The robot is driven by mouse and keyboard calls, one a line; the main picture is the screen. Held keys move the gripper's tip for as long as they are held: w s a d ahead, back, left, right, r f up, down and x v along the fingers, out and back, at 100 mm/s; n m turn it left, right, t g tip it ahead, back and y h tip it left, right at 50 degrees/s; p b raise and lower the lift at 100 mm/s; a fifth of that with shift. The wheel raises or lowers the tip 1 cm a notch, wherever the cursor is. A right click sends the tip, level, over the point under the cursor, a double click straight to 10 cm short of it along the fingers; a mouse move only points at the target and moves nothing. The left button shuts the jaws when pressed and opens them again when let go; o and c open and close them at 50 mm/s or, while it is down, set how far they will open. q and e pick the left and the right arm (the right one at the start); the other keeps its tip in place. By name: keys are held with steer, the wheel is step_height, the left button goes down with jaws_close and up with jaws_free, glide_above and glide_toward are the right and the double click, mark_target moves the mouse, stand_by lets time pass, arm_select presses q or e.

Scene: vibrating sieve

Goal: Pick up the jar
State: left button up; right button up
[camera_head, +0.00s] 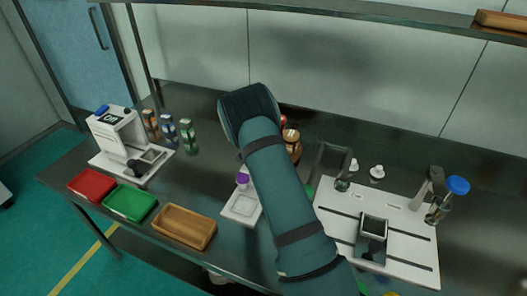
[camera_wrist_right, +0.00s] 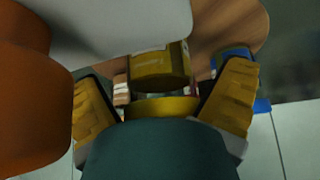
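Brown jars (camera_head: 292,137) stand on the table near the back, partly hidden behind my right arm. In the right wrist view, the two yellow-padded fingers of my right gripper (camera_wrist_right: 164,108) are spread apart. A brownish-yellow cylindrical thing (camera_wrist_right: 160,68), perhaps a jar, shows in the gap, a little beyond the fingertips. I cannot tell whether the fingers touch anything. In the head view my right gripper is hidden behind the dark end of my arm. My left gripper is not in view.
Large orange (camera_wrist_right: 25,95) and white (camera_wrist_right: 115,25) shapes crowd the wrist view at upper left. Red (camera_head: 92,185), green (camera_head: 131,202) and brown (camera_head: 185,227) trays line the left front edge. Several cans (camera_head: 168,128) stand behind. A white machine plate (camera_head: 395,215) lies right. A shelf (camera_head: 350,10) hangs above.

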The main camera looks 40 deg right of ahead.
steer(key=c, duration=1.1)
